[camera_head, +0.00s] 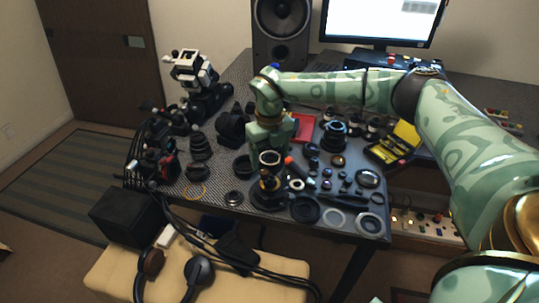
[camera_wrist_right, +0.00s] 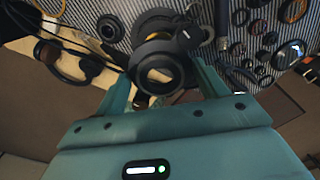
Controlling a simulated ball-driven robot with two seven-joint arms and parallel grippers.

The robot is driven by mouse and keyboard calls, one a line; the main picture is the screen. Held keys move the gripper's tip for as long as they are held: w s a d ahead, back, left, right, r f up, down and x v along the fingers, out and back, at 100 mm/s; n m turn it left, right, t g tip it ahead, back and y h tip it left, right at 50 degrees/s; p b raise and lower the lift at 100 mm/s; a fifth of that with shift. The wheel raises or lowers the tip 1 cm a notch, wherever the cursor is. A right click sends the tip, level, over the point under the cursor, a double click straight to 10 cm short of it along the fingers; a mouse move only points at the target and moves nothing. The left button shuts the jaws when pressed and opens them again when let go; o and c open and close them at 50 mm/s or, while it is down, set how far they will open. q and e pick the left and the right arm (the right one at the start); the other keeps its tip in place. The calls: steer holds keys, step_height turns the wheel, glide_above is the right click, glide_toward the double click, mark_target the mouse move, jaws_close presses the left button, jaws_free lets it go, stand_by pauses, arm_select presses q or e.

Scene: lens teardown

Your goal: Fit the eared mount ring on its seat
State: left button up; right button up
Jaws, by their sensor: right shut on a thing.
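My right gripper (camera_head: 270,140) points down over the dark lens barrel (camera_head: 269,185), which stands upright near the front edge of the table. In the right wrist view the two fingers (camera_wrist_right: 163,88) are on either side of a dark ring (camera_wrist_right: 160,62), which I take to be the eared mount ring, held between them. Its ears cannot be made out. In the head view the ring's place is at the top of the barrel, and I cannot tell whether it touches the seat there. My left gripper does not show.
Loose rings and small parts, such as a black ring (camera_head: 304,209) and a pale ring (camera_head: 370,223), lie to the right of the barrel. A camera body (camera_head: 232,124) stands behind left. A red tray (camera_head: 303,127) and yellow case (camera_head: 397,146) lie further back.

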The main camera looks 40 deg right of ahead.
mark_target(270, 179)
steer(key=shift+f+b, duration=1.7)
steer(key=shift+f, duration=1.95)
steer(key=shift+f, duration=0.3)
steer(key=shift+r+p, duration=0.4)
steer(key=shift+p, duration=0.55)
steer(key=shift+f+p, duration=0.2)
steer(key=shift+p, duration=0.1)
steer(key=shift+p, duration=0.35)
steer(key=o, duration=1.1)
